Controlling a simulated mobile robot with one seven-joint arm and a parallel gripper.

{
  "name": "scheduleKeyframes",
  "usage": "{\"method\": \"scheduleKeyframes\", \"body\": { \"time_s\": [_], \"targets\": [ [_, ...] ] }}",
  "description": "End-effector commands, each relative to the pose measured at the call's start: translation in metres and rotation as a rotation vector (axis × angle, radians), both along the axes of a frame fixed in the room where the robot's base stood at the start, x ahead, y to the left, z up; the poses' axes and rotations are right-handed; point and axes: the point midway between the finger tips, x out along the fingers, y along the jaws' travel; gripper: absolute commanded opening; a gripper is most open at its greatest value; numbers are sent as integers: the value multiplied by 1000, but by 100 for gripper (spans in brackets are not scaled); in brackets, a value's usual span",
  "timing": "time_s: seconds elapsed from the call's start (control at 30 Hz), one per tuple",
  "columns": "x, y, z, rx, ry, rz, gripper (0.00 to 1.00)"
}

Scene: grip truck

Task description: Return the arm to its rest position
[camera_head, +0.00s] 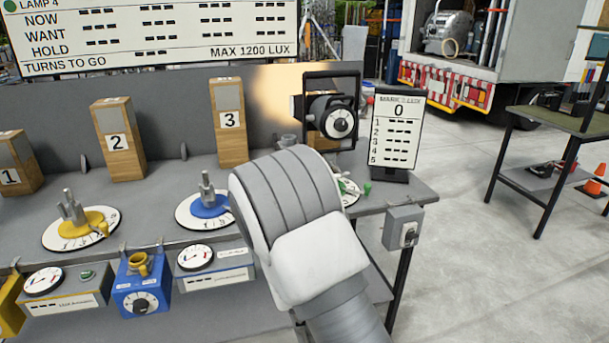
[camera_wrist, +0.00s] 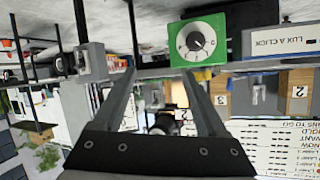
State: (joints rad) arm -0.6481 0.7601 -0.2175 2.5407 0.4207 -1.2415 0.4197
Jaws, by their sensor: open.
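My arm rises from the bottom of the head view, and its bulky grey-and-white link covers part of the bench's right side. My gripper is hidden behind that link there. In the wrist view, which is upside down, my gripper (camera_wrist: 157,75) shows two fingers spread apart with nothing held between them. A green box with a white dial (camera_wrist: 198,42) is just beyond the fingertips, and I see no contact. The lamp (camera_head: 333,115) stands at the back right of the bench; it also shows, dark, between the fingers in the wrist view.
The grey bench (camera_head: 165,190) carries wooden blocks numbered 1, 2 and 3 (camera_head: 230,125), a yellow dial (camera_head: 82,228) and a blue dial (camera_head: 207,207). A lux board (camera_head: 396,132) stands at right. A grey switch box (camera_head: 403,228) hangs at the bench's right end.

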Motion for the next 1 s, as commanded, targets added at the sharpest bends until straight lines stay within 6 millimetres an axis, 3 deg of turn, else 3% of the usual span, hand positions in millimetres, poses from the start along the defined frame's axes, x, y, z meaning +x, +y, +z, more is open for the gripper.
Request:
{"method": "scheduleKeyframes", "body": {
  "time_s": [0.03,0.23,0.47,0.77,1.0],
  "targets": [
    [5,-1,17,26,24,-13,75],
    [9,-4,60,92,160,-20,75],
    [-1,-10,120,130,289,20,75],
    [-41,-29,206,103,422,105,75],
    [-96,-56,268,24,515,157,75]
  ]
}}
